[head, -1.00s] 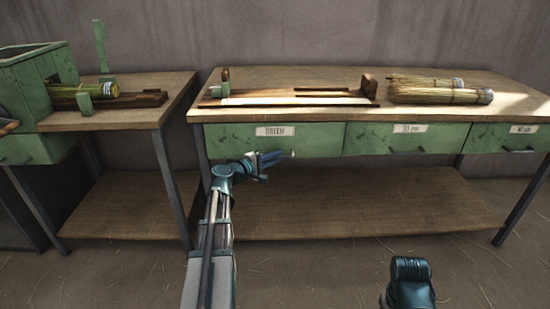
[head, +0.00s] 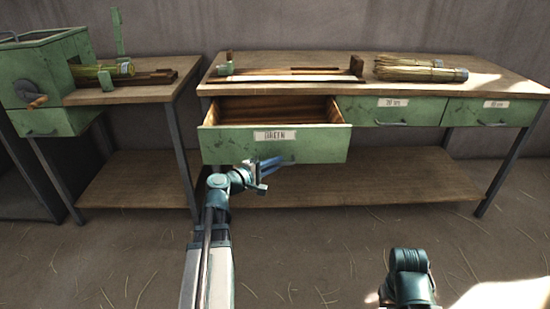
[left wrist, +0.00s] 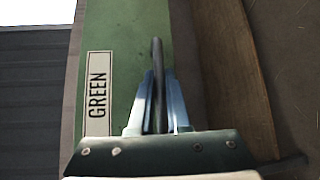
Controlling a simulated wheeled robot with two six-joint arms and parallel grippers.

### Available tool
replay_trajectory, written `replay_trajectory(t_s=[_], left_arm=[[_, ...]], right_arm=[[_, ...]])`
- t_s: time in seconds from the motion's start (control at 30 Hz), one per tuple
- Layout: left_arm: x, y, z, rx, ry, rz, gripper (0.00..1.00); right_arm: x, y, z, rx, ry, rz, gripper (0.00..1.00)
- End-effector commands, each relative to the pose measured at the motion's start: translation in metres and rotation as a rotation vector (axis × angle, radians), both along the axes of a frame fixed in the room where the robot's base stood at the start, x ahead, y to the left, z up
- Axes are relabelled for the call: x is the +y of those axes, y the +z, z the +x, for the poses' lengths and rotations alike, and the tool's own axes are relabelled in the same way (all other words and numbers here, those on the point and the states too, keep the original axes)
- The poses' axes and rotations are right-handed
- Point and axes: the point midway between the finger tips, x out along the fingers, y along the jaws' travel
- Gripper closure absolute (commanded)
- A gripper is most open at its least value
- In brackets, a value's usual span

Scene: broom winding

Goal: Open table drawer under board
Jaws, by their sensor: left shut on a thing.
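The green drawer (head: 232,146) labelled GREEN, under the board (head: 290,74) on the right table, is pulled well out. Its inside is bare brown wood, with nothing seen in it. My left gripper (head: 268,172) is at the lower front of this drawer. In the left wrist view, the left gripper (left wrist: 160,100) is shut on the dark drawer handle (left wrist: 157,58), beside the GREEN label (left wrist: 97,92). In the head view the handle is hidden by the fingers. Part of my right arm shows at the bottom, but its gripper's fingers do not.
Two other drawers (head: 390,111) (head: 490,112) to the right are closed. Straw bundles (head: 420,69) lie on the table top. A green machine (head: 45,75) with a crank stands at left. A low shelf (head: 370,182) runs under the table.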

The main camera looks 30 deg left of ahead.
Motion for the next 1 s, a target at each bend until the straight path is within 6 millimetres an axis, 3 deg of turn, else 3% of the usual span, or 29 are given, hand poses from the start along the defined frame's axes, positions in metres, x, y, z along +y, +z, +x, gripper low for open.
replay_trajectory(t_s=[0.43, 0.47, 0.6, 1.0], left_arm=[[-0.0029, -0.0001, -0.0063, 0.000, 0.002, 0.000, 1.00], [-0.0029, -0.0001, -0.0063, 0.000, 0.002, 0.000, 0.82], [-0.0030, 0.0000, -0.0062, 0.000, 0.001, 0.000, 0.56], [-0.0049, 0.0007, -0.0071, 0.000, 0.000, 0.000, 0.56]], right_arm=[[0.0000, 0.0000, 0.0001, 0.000, 0.000, 0.000, 1.00], [0.0000, 0.0000, 0.0000, 0.000, 0.000, 0.000, 1.00], [0.0000, 0.0000, 0.0000, 0.000, 0.000, 0.000, 1.00], [0.0000, 0.0006, 0.0000, 0.000, 0.000, 0.000, 1.00]])
